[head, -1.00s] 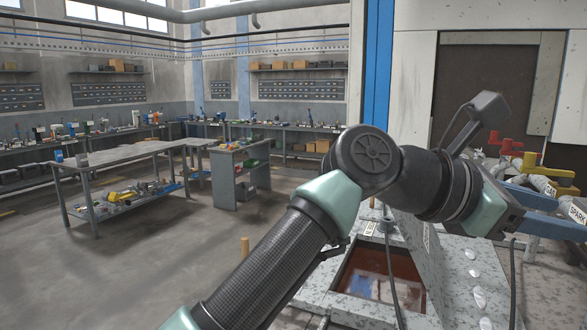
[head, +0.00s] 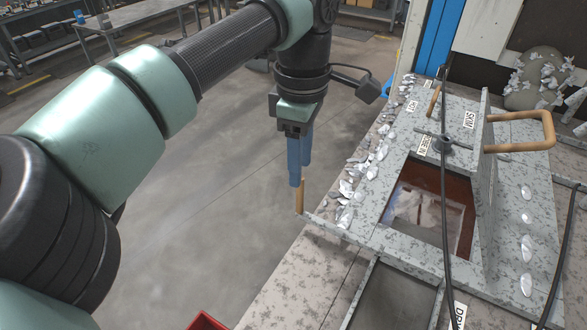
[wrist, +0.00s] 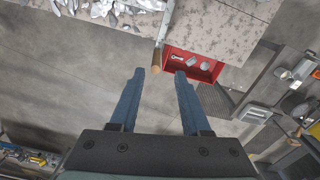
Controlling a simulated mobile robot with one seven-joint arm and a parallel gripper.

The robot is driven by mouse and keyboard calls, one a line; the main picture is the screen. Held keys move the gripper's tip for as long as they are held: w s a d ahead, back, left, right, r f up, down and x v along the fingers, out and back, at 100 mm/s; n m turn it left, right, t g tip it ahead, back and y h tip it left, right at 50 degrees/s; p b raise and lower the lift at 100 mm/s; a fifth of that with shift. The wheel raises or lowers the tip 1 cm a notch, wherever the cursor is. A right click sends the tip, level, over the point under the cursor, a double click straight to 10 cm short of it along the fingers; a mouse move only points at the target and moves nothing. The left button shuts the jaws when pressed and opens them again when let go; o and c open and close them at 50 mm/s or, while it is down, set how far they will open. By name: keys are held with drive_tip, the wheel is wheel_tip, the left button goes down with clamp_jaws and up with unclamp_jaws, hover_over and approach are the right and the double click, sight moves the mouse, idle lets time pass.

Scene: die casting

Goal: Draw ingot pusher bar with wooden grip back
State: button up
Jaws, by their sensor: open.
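The ingot pusher bar (head: 327,222) is a thin grey bar at the near left corner of the furnace top. Its upright wooden grip (head: 300,197) stands out past the furnace edge. The grip also shows in the wrist view (wrist: 156,60), close by the left fingertip. My gripper (head: 297,182) points down with its blue fingers just above the grip. In the wrist view my gripper (wrist: 163,71) is open, with nothing held between the fingers. I cannot tell whether a finger touches the grip.
The open furnace well (head: 385,217) lies to the right, beside an upright lid with a looped wooden handle (head: 548,128). Another short wooden grip (head: 434,101) stands farther back. Metal scraps (head: 355,172) line the edge. A red bin (head: 207,321) is below.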

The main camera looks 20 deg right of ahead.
drive_tip(key=p, duration=0.2)
hover_over(299, 211)
drive_tip(key=f, duration=0.6)
drive_tip(key=shift+w+d+f, duration=0.1)
drive_tip(key=shift+w+f, duration=0.05)
drive_tip(key=shift+w, duration=0.1)
drive_tip(key=shift+s+f, duration=0.15)
drive_tip(key=shift+f, duration=0.5)
drive_tip(key=shift+w+f, duration=0.25)
drive_tip(key=shift+w, duration=0.05)
drive_tip(key=shift+s+r, duration=0.1)
drive_tip(key=shift+s, duration=0.05)
drive_tip(key=c, duration=0.3)
clamp_jaws()
